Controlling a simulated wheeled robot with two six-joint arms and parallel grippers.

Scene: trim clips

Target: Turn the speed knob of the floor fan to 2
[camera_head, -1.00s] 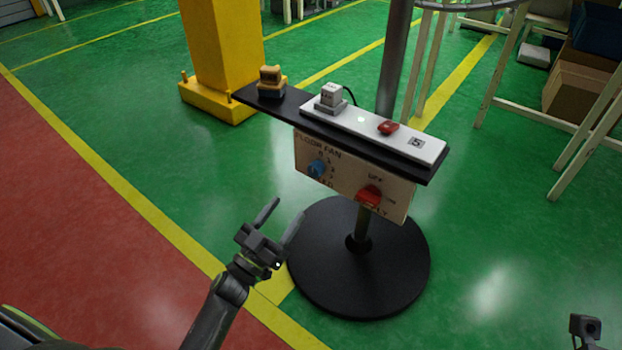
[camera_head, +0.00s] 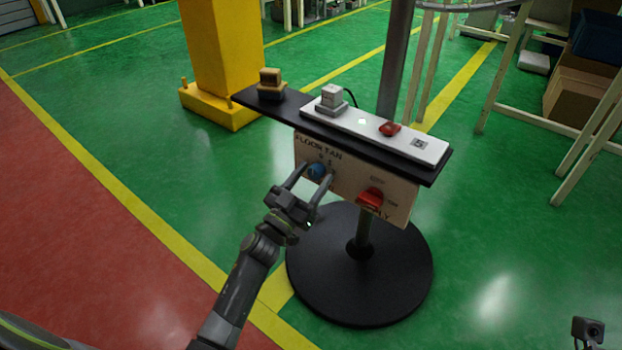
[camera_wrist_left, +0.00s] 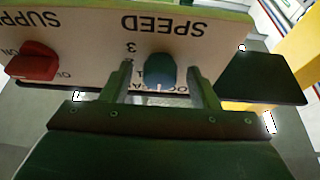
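The blue speed knob (camera_head: 317,171) is on the upright pale panel (camera_head: 343,186) marked FLOOR FAN. My left gripper (camera_head: 315,174) is open at the panel, with one finger on each side of the knob. In the left wrist view the knob (camera_wrist_left: 160,70) sits between the two fingers (camera_wrist_left: 162,76), with a small gap visible on each side. The word SPEED and a 3 show upside down there. Which number the knob points to cannot be made out; the fingers hide part of the dial.
A red supply switch (camera_head: 370,197) is right of the knob on the same panel. Above it a dark shelf (camera_head: 278,112) carries a white power strip (camera_head: 400,136) with a plug. The round black base (camera_head: 390,275) stands below. A yellow post (camera_head: 222,60) is behind left.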

